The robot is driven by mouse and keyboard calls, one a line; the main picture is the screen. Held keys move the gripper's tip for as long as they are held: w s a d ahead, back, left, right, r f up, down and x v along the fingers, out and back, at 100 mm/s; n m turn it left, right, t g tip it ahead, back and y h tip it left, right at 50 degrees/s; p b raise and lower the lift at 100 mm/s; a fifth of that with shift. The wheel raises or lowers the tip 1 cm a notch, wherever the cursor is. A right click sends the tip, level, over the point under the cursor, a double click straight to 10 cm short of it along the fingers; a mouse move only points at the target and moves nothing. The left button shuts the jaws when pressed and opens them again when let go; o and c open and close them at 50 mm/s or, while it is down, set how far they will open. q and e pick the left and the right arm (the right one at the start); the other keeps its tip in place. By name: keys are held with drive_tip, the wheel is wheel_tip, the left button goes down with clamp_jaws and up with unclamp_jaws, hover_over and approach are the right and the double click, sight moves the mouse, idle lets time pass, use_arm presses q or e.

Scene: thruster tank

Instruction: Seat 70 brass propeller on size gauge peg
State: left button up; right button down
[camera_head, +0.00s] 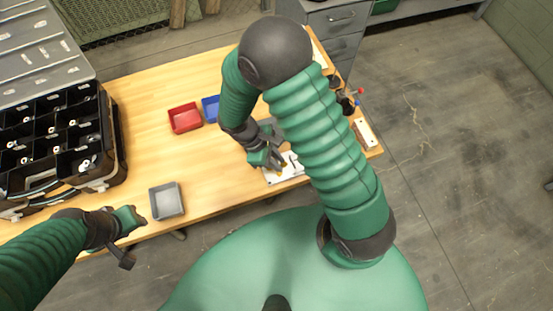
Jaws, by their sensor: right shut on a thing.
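My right gripper (275,163) is shut over the white gauge board (290,176) near the front edge of the table. A small brass-coloured bit (282,170) shows at its fingertips, and I take it for the brass propeller; the fingers hide most of it. Dark marks show on the board, but I cannot make out the size gauge peg or tell whether the propeller touches it. My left gripper (130,238) is at the front left of the table, its fingers apart and empty.
A grey tray (153,205) stands close to my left gripper. A red bin (185,108) and a blue bin (210,108) stand further back. A black compartment case (121,150) with small parts fills the left end. Dark items (345,104) stand at the right end. The table middle is clear.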

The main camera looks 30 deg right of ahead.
drive_tip(key=shift+f, duration=0.4)
idle(0.4)
drive_tip(key=c, duration=1.2)
unclamp_jaws()
drive_tip(key=shift+c, duration=0.2)
drive_tip(key=s+d+p+v, duration=0.1)
drive_tip(key=p+v, duration=0.4)
drive_tip(key=v, duration=1.5)
drive_tip(key=shift+r+p, duration=0.3)
drive_tip(key=shift+r, duration=0.2)
drive_tip(key=shift+w, duration=0.1)
